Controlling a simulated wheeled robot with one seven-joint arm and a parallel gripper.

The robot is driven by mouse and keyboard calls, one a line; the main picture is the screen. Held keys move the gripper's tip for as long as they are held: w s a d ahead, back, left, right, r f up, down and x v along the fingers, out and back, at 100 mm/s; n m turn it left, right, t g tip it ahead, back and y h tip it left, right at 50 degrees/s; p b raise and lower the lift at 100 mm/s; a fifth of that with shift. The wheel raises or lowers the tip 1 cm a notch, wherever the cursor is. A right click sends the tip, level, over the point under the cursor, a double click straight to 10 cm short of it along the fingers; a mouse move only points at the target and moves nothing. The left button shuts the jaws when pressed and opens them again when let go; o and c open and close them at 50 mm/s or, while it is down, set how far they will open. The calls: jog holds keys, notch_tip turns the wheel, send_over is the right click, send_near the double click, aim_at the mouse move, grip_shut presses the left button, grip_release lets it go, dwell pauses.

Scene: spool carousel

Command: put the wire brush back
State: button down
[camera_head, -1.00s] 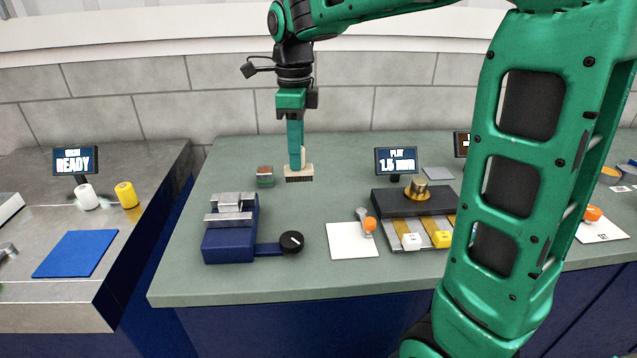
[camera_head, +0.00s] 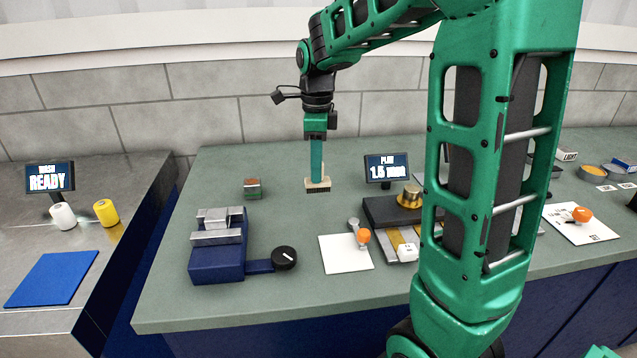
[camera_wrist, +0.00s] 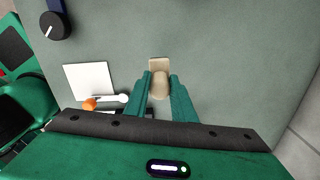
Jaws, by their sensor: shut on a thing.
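The wire brush (camera_head: 318,185) has a pale wooden block with dark bristles pointing down. My gripper (camera_head: 317,178) is shut on its handle and holds it upright over the back part of the green bench. In the wrist view the brush's rounded wooden handle (camera_wrist: 160,86) sits between my two green fingers (camera_wrist: 161,92), with its block (camera_wrist: 159,65) beyond them. I cannot tell whether the bristles touch the bench top.
A blue vise (camera_head: 217,245) with a black-knobbed handle stands front left. A small brown and green block (camera_head: 252,188) lies left of the brush. A white card (camera_head: 345,253) with an orange-knobbed tool is in front. A display (camera_head: 386,168) stands to the right.

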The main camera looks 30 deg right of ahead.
jog(key=shift+w+d+f, duration=0.1)
jog(key=shift+d+f, duration=0.3)
jog(key=shift+d, duration=0.3)
jog(key=shift+f, duration=2.05)
jog(key=c, duration=1.5)
grip_release()
notch_tip(320, 180, up, 12)
jog(key=shift+r, duration=0.1)
